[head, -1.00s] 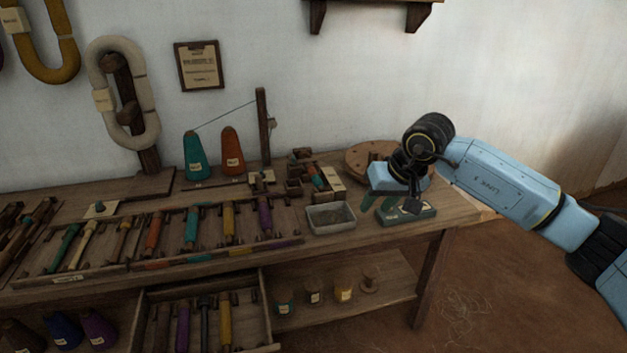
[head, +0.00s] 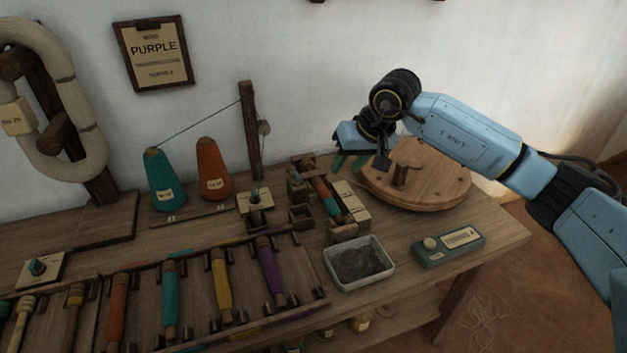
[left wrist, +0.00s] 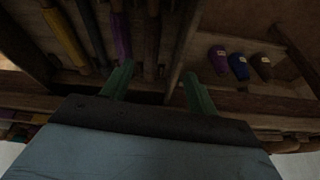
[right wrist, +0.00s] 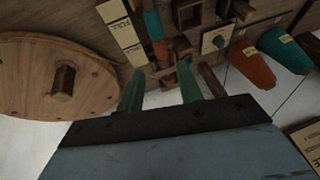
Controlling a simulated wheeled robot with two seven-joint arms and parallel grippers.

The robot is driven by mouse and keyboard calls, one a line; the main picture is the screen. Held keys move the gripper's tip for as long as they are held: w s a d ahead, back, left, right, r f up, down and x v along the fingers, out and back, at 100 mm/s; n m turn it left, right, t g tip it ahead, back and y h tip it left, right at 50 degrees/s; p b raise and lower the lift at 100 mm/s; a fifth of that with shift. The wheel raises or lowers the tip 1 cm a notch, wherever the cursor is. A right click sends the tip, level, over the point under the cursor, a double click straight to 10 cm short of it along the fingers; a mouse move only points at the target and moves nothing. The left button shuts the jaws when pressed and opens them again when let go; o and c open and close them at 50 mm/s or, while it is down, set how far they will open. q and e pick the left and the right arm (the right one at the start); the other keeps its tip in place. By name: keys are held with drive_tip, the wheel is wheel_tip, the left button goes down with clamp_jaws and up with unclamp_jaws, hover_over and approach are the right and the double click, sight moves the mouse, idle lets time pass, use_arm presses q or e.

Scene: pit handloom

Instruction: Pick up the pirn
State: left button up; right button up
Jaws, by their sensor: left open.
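A pirn with teal thread and an orange-brown end (head: 325,195) lies in a small wooden holder on the bench; it also shows in the right wrist view (right wrist: 153,26). My right gripper (head: 349,162) is open and empty, behind and right of that pirn; its green fingers (right wrist: 161,85) are apart. On the slanted rack lie orange (head: 117,308), teal (head: 170,300), yellow (head: 221,280) and purple (head: 270,265) pirns. My left gripper (left wrist: 159,78) is open in the left wrist view, near the drawer with a purple pirn (left wrist: 121,35); it is outside the head view.
A round wooden disc with a peg (head: 425,185) stands right of my right gripper. A grey tray (head: 388,272) and a green-grey box with a button (head: 448,247) are in front. Teal (head: 163,182) and orange (head: 214,170) cones stand left. A wall board (head: 152,70) reads PURPLE.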

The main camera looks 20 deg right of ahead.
drive_tip(key=b, duration=0.3)
hover_over(329, 195)
drive_tip(key=s, duration=0.2)
drive_tip(key=f, duration=0.7)
drive_tip(key=shift+d, duration=0.25)
drive_tip(key=shift+f, duration=0.2)
drive_tip(key=b+x, duration=0.2)
drive_tip(key=x, duration=0.2)
drive_tip(key=shift+w+f, duration=0.1)
drive_tip(key=shift+f, duration=0.3)
use_arm(q)
drive_tip(key=w+d+r+t+h, duration=0.2)
drive_tip(key=w+d+r+t, duration=0.1)
drive_tip(key=w+r+t, duration=0.3)
drive_tip(key=w+d+r+t+h, duration=0.2)
drive_tip(key=w+d+r+t, duration=0.2)
drive_tip(key=w+r+t, duration=0.3)
drive_tip(key=shift+r+m+t, duration=0.4)
drive_tip(key=shift+r, duration=0.6)
use_arm(e)
drive_tip(key=shift+f, duration=0.1)
use_arm(q)
drive_tip(key=shift+f+b, duration=0.25)
drive_tip(key=shift+b, duration=0.05)
use_arm(e)
drive_tip(key=shift+f, duration=0.3)
drive_tip(key=shift+c, duration=0.3)
drive_tip(key=c, duration=0.7)
